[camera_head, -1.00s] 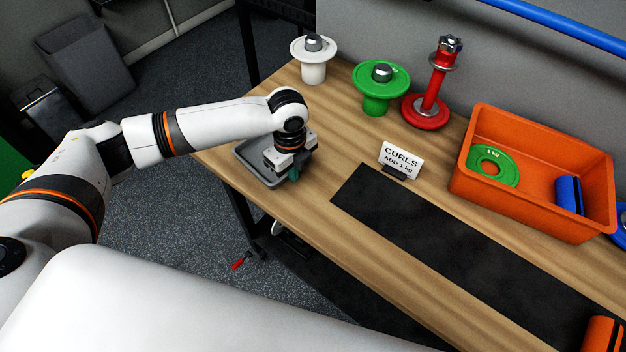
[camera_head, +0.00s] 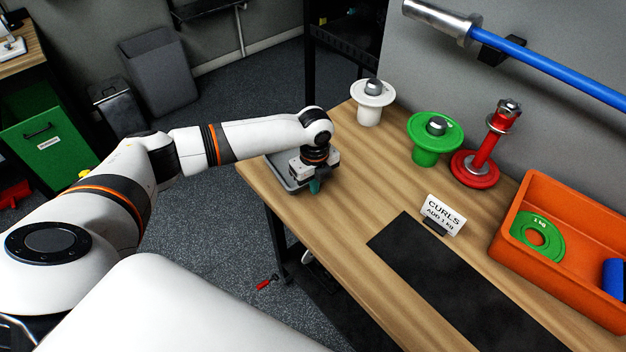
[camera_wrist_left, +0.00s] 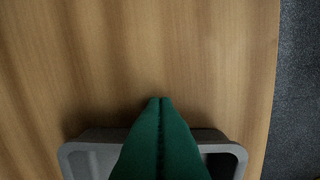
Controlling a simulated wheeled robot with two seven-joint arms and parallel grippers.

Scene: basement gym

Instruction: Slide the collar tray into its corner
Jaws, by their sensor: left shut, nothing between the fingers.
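The collar tray is a shallow grey tray (camera_head: 273,165) near the left end of the wooden bench, partly hidden by my left arm and gripper. My left gripper (camera_head: 315,187) points down at the tray's right side, shut and empty. In the left wrist view, the closed green fingers (camera_wrist_left: 160,101) cover the middle of the tray's rim (camera_wrist_left: 75,147), with their tips showing against bare wood. I cannot tell whether they touch the tray. A dark patch shows inside it. My right gripper is out of view.
Wood between tray and sign is clear. The bench edge lies close to the tray.

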